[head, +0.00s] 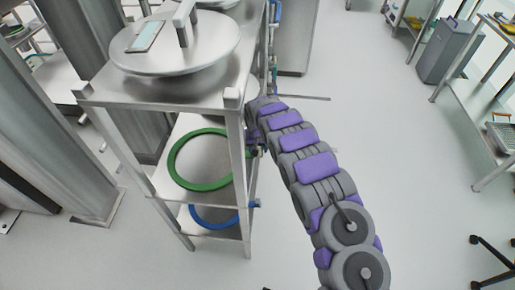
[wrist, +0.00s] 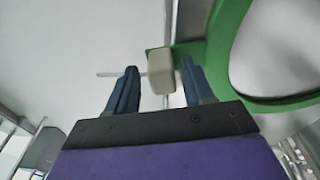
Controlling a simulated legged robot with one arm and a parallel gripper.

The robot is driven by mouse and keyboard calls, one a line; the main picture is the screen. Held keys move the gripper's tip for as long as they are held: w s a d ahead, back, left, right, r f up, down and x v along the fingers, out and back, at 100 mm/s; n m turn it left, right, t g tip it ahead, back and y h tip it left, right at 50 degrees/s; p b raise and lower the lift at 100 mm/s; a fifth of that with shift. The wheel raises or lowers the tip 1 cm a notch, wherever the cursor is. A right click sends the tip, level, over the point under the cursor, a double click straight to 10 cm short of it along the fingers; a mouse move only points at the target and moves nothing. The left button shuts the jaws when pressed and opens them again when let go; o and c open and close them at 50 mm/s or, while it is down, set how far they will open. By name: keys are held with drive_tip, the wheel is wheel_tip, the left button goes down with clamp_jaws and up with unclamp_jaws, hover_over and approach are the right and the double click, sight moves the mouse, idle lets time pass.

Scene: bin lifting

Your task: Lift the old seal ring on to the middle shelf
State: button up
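A green ring (head: 178,176) is at the middle shelf (head: 165,184) of the metal rack. I cannot tell whether it rests on the shelf or is slightly raised. A blue ring (head: 213,224) lies on the shelf below. Nothing visible marks which is the old seal ring. My gripper (head: 257,146) is at the rack's right side by the green ring, small and partly hidden in the head view. In the wrist view, its two dark blue fingers (wrist: 159,82) stand on either side of a beige block (wrist: 160,72) beside the green ring (wrist: 222,45). Narrow gaps show between fingers and block.
The rack's top shelf (head: 104,91) carries a round metal lid (head: 205,50) with a handle. A rack post (head: 238,155) stands close to my gripper. Floor (head: 400,150) right of my arm is clear. A grey bin (head: 446,50) and another table stand at the far right.

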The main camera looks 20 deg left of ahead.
drive_tip(key=shift+o, duration=0.9)
drive_tip(key=shift+a, duration=0.1)
drive_tip(key=shift+s+r+p, duration=0.25)
drive_tip(key=shift+r+p, duration=0.25)
drive_tip(key=shift+r, duration=1.3)
drive_tip(key=shift+s+r+p, duration=0.2)
drive_tip(key=shift+r+p, duration=0.25)
drive_tip(key=shift+r, duration=1.3)
